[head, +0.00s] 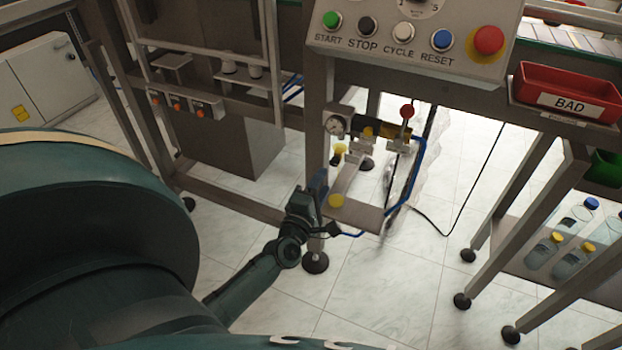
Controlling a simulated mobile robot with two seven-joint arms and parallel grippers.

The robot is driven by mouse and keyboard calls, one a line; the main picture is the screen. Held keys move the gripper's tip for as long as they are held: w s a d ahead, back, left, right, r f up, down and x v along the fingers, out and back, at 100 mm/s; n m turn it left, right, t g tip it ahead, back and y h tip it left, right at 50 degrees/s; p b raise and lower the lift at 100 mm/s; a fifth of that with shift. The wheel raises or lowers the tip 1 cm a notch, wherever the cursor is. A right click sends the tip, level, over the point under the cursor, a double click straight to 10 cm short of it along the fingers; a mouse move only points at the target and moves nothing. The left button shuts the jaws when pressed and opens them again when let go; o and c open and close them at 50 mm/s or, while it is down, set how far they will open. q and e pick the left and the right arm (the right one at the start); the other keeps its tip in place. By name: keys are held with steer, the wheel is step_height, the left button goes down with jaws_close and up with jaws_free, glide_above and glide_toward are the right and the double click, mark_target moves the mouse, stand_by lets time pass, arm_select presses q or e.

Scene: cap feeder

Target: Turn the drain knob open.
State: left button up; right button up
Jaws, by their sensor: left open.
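A small pneumatic unit hangs under the control panel, with a round gauge (335,125) and a red-topped lever (407,111). It carries several yellow parts, one at the top (368,132) and one at middle left (338,150). A yellow round knob (336,201) sits low on the unit's metal plate; I take it as the drain knob, but no label is legible. My left gripper (323,206) is open just left of this knob, its fingers spread above and below it. I cannot tell whether they touch it. My right gripper is out of view.
The control panel (410,68) with coloured buttons overhangs the unit. A frame leg (316,150) stands close by my left gripper. Blue tubing (416,170) loops right of the unit. A red BAD bin (565,92) and bottles are at right. Open floor lies below.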

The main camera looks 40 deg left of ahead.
arm_select(q)
steer(key=v, duration=0.6)
steer(key=shift+s, duration=0.4)
steer(key=shift+d, duration=0.1)
